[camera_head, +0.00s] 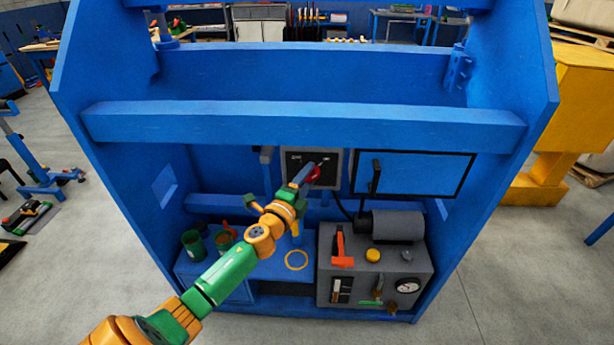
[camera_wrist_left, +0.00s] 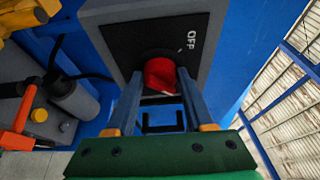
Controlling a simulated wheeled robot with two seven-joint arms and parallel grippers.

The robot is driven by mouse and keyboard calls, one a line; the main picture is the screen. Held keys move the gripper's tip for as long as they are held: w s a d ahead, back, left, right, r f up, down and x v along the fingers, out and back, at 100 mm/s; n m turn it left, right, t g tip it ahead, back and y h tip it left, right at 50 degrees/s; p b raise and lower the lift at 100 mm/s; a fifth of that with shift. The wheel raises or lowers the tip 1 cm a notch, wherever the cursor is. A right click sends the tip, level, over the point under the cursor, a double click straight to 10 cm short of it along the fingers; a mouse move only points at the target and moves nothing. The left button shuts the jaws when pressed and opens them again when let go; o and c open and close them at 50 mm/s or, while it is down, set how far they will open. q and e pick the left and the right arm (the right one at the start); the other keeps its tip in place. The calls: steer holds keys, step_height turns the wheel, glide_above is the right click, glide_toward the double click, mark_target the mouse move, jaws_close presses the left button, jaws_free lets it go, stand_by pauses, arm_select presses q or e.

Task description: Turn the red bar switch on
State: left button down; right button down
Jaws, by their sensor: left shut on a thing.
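The red bar switch (camera_head: 314,175) sits on the black face of a grey switch box (camera_head: 345,168) on the blue back wall. In the left wrist view the red switch (camera_wrist_left: 161,74) shows between my fingers, with the label OFF beside it on the black plate (camera_wrist_left: 150,30). My left gripper (camera_head: 306,174) reaches up to the box from the lower left. It is shut on the red bar switch, one finger on each side, also in the left wrist view (camera_wrist_left: 160,84). The fingers partly hide the switch in the head view. My right gripper is not in view.
A blue crossbeam (camera_head: 300,122) runs above the switch box. A black-framed blue panel (camera_head: 430,174) with a handle is to its right. Green cans (camera_head: 193,243) stand at left.

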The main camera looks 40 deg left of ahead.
arm_select(q)
steer(key=shift+c, duration=1.4)
jaws_free()
steer(key=s+d, duration=0.1)
steer(key=s, duration=0.6)
